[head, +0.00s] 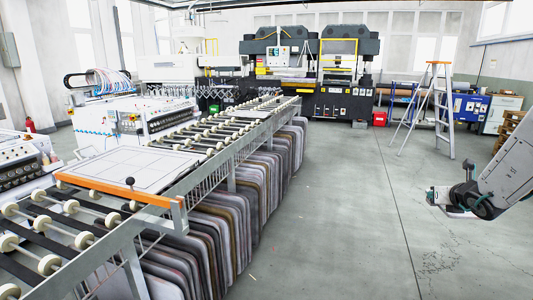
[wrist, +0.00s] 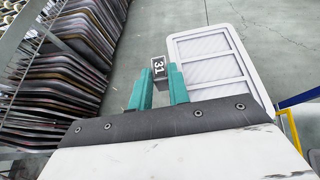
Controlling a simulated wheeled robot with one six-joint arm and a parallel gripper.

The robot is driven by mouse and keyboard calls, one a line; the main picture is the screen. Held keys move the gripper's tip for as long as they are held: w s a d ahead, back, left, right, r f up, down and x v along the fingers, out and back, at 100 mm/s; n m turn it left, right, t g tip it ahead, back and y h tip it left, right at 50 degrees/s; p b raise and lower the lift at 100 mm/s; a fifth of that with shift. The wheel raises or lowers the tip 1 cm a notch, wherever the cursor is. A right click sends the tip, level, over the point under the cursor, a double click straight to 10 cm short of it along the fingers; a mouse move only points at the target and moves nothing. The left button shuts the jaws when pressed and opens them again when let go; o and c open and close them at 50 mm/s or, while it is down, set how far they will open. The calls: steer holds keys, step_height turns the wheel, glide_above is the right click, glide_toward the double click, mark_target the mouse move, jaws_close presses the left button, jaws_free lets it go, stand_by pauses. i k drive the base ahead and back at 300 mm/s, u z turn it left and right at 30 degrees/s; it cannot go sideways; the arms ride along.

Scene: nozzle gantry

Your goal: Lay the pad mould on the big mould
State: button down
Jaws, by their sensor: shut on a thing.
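The big mould appears to be the flat, pale panel (head: 125,165) with thin dark lines, lying on the roller conveyor at left in the head view. My gripper (head: 438,200) is at far right, well away from it, above the grey floor. In the wrist view my gripper (wrist: 160,80) has teal fingers closed on a small dark block marked 31. Just right of the fingers is a white plate with three grey recessed panels, which looks like the pad mould (wrist: 211,60). I cannot tell exactly how block and plate join. My wrist hides much of them in the head view.
Many thin slabs (head: 215,225) stand upright under the conveyor. A stepladder (head: 432,110) stands at back right. The floor (head: 335,190) between conveyor and gripper is clear.

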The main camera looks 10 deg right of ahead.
mark_target(131, 164)
steer(key=i, duration=2.2)
steer(key=u, duration=2.65)
